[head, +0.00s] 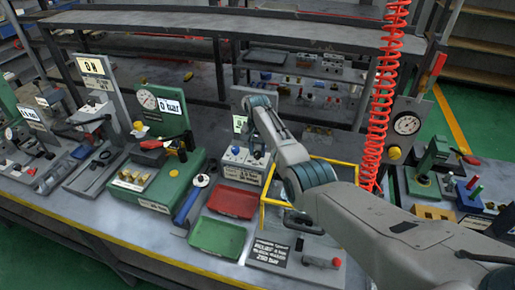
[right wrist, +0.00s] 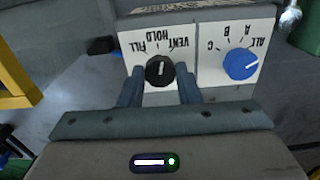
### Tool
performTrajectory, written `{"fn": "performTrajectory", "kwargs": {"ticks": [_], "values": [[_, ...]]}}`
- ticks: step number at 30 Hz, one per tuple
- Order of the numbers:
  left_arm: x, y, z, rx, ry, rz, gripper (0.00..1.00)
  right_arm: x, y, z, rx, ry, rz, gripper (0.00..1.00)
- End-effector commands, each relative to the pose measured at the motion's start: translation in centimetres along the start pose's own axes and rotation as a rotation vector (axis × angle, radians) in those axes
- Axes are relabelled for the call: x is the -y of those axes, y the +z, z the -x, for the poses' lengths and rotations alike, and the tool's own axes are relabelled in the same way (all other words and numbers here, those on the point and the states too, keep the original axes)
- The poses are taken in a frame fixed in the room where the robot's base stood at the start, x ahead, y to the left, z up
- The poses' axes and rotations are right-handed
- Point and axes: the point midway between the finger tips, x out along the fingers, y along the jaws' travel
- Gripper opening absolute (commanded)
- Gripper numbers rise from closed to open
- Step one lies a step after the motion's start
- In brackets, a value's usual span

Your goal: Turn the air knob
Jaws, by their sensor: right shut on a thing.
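The black knob (right wrist: 160,71) sits on a white panel face marked FILL, HOLD and VENT in the right wrist view. Its white pointer line stands nearly upright, towards HOLD. My right gripper (right wrist: 160,88) has one finger on each side of this knob and is shut on it. A blue knob (right wrist: 240,64) is to its right, marked A, B, C and ALL. In the head view the control box (head: 242,158) stands at the back of the bench, and my right arm partly covers it. The right fingertips are hidden there. My left gripper is not in view.
A red tray (head: 233,203) and a green tray (head: 217,237) lie in front of the box. A yellow frame (head: 262,215) stands beside my right arm, and a red coiled hose (head: 383,100) hangs behind it. A green valve block (head: 160,180) is to the left.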

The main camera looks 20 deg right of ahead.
Motion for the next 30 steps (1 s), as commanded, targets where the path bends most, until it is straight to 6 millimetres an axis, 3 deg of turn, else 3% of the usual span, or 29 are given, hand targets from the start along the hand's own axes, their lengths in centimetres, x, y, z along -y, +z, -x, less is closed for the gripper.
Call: {"fn": "performTrajectory", "kwargs": {"ticks": [30], "values": [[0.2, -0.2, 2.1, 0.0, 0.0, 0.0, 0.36, 0.0, -0.1, 0.2, -0.004, -0.001, 0.898, 0.07]]}}
